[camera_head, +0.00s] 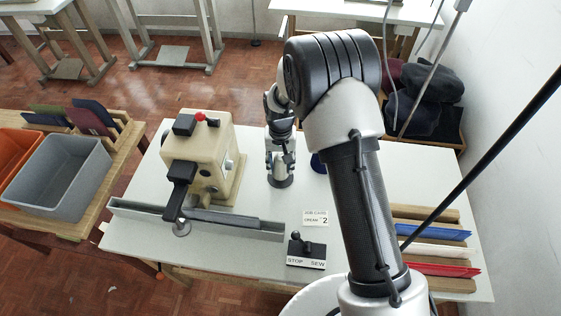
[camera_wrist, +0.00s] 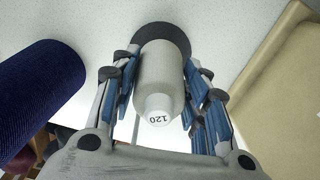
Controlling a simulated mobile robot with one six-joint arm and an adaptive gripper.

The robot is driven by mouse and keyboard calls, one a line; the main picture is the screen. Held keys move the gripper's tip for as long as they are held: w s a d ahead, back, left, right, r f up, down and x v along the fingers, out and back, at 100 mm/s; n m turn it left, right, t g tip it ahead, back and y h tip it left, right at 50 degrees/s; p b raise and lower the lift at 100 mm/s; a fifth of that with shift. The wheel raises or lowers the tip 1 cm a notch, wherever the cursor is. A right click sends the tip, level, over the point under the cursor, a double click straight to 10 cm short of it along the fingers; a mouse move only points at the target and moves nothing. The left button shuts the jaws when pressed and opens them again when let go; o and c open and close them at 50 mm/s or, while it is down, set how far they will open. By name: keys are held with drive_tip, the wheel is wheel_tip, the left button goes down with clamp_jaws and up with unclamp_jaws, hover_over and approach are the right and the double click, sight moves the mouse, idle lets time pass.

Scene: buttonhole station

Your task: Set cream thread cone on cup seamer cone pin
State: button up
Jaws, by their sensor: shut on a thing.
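My gripper (camera_wrist: 160,80) is shut around a cream thread cone (camera_wrist: 157,70) marked 120, with a finger on each side in the wrist view. In the head view my gripper (camera_head: 281,160) points down over the white table, right of the beige seamer (camera_head: 201,155); the cone is mostly hidden there. Whether its base touches the table I cannot tell. The seamer's cone pin cannot be made out in either view.
A navy cone (camera_wrist: 42,95) stands close by, left in the wrist view; the head view shows it partly behind my arm (camera_head: 318,163). A grey trough (camera_head: 240,222), job card (camera_head: 315,217) and stop/sew switch (camera_head: 306,252) are in front. Colored boards (camera_head: 438,250) lie right.

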drive_tip(key=shift+f+b, duration=0.3)
drive_tip(key=shift+f, duration=0.2)
idle(0.6)
drive_tip(key=o, duration=1.3)
wheel_tip(320, 180, up, 12)
idle(0.3)
